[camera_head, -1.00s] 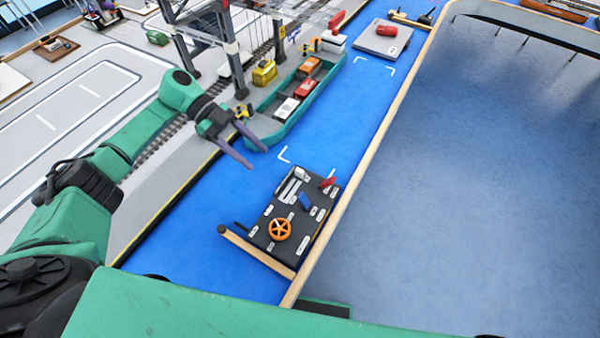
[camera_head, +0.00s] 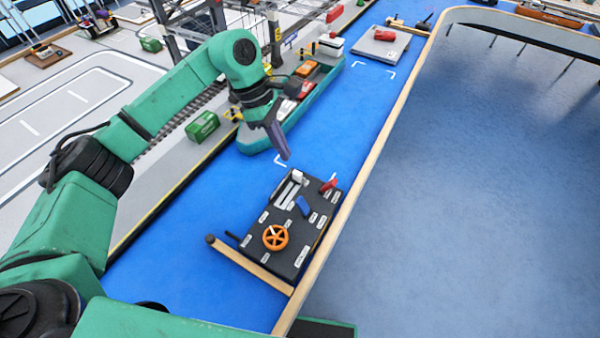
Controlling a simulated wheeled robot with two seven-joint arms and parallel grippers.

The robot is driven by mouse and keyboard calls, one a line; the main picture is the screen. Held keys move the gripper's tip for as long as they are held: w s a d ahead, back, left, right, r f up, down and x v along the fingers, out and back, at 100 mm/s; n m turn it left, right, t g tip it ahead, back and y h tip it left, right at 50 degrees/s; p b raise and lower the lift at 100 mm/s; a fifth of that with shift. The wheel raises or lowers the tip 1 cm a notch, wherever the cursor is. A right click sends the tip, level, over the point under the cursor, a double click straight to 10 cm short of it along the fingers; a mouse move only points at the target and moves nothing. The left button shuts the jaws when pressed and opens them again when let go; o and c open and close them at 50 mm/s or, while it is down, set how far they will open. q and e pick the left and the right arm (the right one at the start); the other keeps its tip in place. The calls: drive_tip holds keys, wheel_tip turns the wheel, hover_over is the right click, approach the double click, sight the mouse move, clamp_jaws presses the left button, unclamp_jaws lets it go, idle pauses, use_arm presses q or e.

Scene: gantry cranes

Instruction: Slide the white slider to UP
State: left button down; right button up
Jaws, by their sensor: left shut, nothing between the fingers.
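A black control panel (camera_head: 258,243) lies on the blue surface near the wooden rail. The white slider (camera_head: 297,176) sits near the far end of the panel, at the end of a pale slotted track. A red lever, a blue lever and an orange handwheel (camera_head: 275,237) share the panel. The small labels are too small to read. My left gripper (camera_head: 284,156) is shut and empty, fingers pointing down, just beyond the panel's far edge and apart from the slider. My right gripper is not in view.
A teal ship (camera_head: 257,144) with coloured containers lies behind my left gripper. A green container (camera_head: 202,126) stands on the quay to the left. A wooden rail (camera_head: 377,150) runs along the right, and a wooden bar (camera_head: 250,265) crosses the panel's near side.

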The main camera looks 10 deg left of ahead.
use_arm(q)
drive_tip(key=w+d+m+t+y+b, duration=0.1)
drive_tip(key=d+m+t+y+b, duration=0.1)
drive_tip(key=m, duration=0.9)
drive_tip(key=m+t, duration=0.3)
drive_tip(key=m, duration=0.7)
hover_over(303, 172)
drive_tip(key=w+d, duration=0.1)
drive_tip(key=w, duration=0.1)
drive_tip(key=shift+y, duration=0.4)
wheel_tip(303, 172, down, 7)
drive_tip(key=shift+f, duration=0.2)
drive_tip(key=s, duration=0.1)
drive_tip(key=s+a+p, duration=0.1)
drive_tip(key=s, duration=0.1)
drive_tip(key=shift+a, duration=0.2)
drive_tip(key=shift+s+a, duration=0.1)
drive_tip(key=shift+s, duration=0.2)
drive_tip(key=shift+f, duration=0.1)
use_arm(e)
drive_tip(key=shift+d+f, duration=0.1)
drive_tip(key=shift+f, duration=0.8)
